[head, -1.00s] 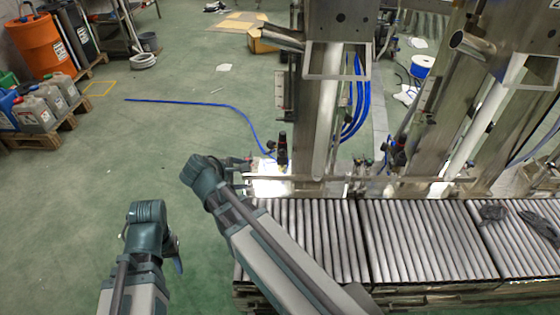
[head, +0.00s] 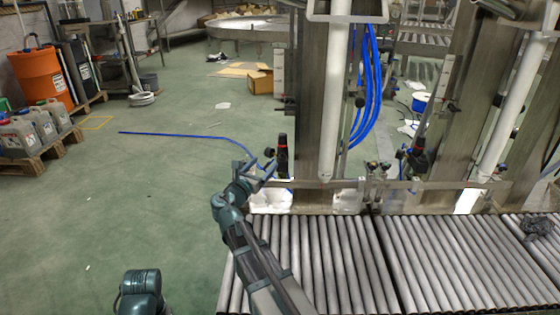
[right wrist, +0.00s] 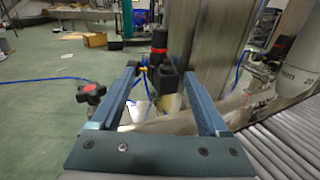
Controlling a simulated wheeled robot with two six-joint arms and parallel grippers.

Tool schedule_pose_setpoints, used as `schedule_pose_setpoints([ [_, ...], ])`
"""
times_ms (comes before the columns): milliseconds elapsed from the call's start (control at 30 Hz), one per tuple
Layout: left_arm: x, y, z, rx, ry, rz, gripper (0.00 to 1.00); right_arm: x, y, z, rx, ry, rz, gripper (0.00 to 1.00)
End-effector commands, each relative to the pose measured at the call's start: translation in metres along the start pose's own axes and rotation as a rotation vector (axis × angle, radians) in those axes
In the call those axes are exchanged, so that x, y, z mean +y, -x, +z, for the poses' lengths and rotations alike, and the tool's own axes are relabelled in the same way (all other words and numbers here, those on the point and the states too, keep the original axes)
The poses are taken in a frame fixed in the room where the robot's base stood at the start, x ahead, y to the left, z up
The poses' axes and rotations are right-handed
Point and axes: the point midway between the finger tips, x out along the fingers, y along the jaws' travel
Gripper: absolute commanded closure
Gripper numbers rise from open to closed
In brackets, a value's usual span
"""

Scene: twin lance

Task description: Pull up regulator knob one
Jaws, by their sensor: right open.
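A regulator with a black knob (head: 283,141) and a red ring stands upright at the near left post of the machine. In the right wrist view the knob (right wrist: 160,38) shows beyond the fingertips, with the black regulator body (right wrist: 166,77) below it in line with the gap. My right gripper (head: 264,164) is open and empty, just left of and lower than the knob in the head view. Its two blue-grey fingers (right wrist: 160,73) spread on either side in the wrist view, apart from the knob. Part of my left arm shows at the bottom left; its fingers are out of view.
A second black regulator (head: 418,152) with a red ring stands farther right. A black-and-red star handle (right wrist: 91,92) sits left of my right fingers. Steel posts (head: 312,100) and a roller conveyor (head: 330,255) lie to the right.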

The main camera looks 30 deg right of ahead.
Motion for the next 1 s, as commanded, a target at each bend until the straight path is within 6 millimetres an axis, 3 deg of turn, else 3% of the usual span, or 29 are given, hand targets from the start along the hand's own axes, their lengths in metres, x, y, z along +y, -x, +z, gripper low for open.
schedule_pose_setpoints([
  [367,0.001,-0.005,0.000,0.000,0.000,0.000,0.50,0.002,-0.014,-0.002,-0.014,0.029,0.003,0.22],
  [800,0.001,-0.005,0.000,0.000,0.000,0.000,0.50,0.003,-0.100,-0.001,-0.013,0.027,0.002,0.22],
  [1000,0.001,-0.005,0.000,0.000,0.000,0.000,0.50,0.002,-0.127,-0.001,-0.013,0.026,0.003,0.22],
])
